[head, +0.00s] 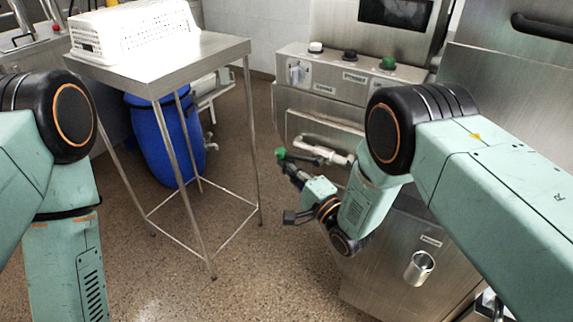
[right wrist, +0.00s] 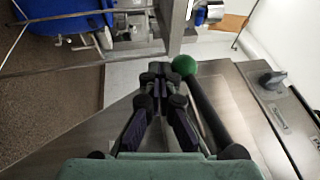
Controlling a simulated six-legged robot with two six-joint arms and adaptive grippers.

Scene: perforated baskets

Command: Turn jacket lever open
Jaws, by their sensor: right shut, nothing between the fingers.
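A black lever with a green ball knob (head: 280,154) sticks out from the front of the steel machine (head: 325,122). In the right wrist view the green knob (right wrist: 185,65) sits just right of my fingertips, and its black rod (right wrist: 208,112) runs back toward the lower right. My right gripper (head: 287,167) is shut and empty, close beside the lever; whether it touches cannot be told. The right wrist view shows its dark fingers (right wrist: 157,72) together at the tips. My left arm shows at the left edge, but its gripper is out of view.
A steel table (head: 150,72) with a white perforated basket (head: 135,30) stands at left, with a blue barrel (head: 168,140) behind its legs. The machine's panel carries several knobs, one with a green cap (head: 388,63). A small metal cup-like part (head: 419,267) sits low on the front. Floor between is clear.

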